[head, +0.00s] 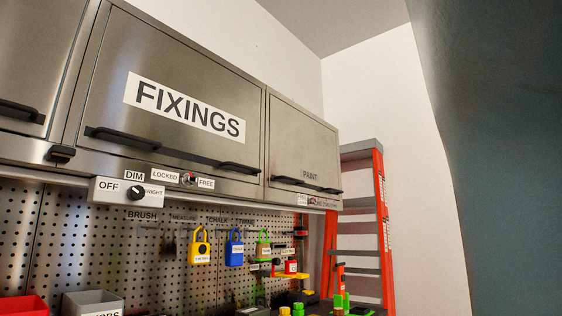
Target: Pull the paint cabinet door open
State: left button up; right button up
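The paint cabinet door (303,145) is a brushed steel panel at the right end of the overhead cabinet row in the head view. It appears closed, flush with its frame.
The fixings cabinet door (165,90) beside it appears closed. A pegboard (145,245) below holds yellow, blue and green padlocks. A knob box (125,192) juts out under the cabinets. An orange stepladder (378,225) stands right of the cabinet. A large dark teal surface (500,150) blocks the right side.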

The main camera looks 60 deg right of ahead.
aim_at(303, 153)
jog(key=z, duration=2.05)
jog(key=i+l+u, duration=0.2)
jog(key=u, duration=0.25)
jog(key=i+l+u, duration=0.3)
jog(key=u, duration=0.2)
